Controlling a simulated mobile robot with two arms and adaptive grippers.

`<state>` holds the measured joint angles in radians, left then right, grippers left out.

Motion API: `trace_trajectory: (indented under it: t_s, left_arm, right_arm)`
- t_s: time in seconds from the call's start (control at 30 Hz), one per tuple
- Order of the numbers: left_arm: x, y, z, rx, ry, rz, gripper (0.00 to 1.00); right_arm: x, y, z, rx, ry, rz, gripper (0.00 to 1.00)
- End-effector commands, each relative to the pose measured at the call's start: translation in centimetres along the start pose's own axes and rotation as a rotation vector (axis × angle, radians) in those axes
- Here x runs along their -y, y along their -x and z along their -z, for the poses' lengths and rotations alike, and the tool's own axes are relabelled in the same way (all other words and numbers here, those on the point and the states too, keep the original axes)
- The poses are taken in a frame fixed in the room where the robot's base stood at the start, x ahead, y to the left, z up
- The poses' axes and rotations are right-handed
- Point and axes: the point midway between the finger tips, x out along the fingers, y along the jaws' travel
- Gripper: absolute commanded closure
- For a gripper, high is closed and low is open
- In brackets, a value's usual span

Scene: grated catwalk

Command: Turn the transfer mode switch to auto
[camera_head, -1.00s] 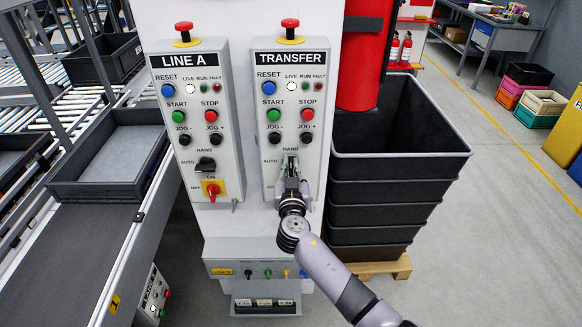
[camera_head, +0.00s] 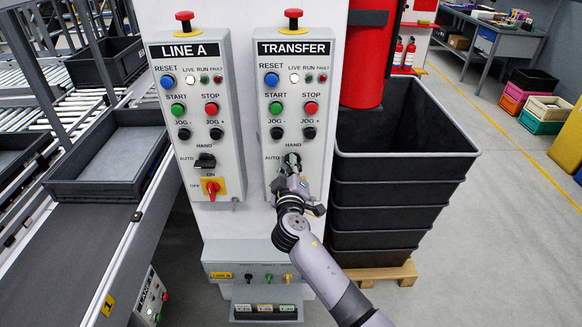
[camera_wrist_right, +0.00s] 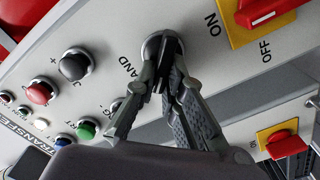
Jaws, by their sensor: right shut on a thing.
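The transfer mode switch is a black knob on the grey TRANSFER panel (camera_head: 264,182), below the JOG buttons, with HAND printed above it and AUTO to its left. In the right wrist view the knob (camera_wrist_right: 163,42) sits between my fingertips. My right gripper (camera_head: 291,163) is shut on it; in the right wrist view the gripper's two fingers (camera_wrist_right: 164,75) meet at the knob. The fingers cover most of the knob, so I cannot tell exactly which way it points. My left gripper is not in view.
The LINE A panel (camera_head: 227,130) stands to the left with its own black mode switch (camera_head: 204,162) and red on/off switch (camera_head: 211,187). A red on/off switch (camera_wrist_right: 262,10) is close beside my right gripper. Stacked dark crates (camera_head: 400,190) stand to the right.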

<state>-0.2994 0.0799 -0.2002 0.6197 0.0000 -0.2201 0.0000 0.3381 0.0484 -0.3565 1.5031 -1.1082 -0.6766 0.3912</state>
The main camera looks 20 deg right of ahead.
Motion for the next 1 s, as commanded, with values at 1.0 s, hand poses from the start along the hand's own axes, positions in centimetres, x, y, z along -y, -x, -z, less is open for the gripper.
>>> trace_trajectory:
  t_s: [1.0]
  left_arm:
    - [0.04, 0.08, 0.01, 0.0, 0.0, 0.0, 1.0]
  right_arm:
    - [1.0, 0.01, -0.35, 0.0, 0.75, 0.0, 1.0]
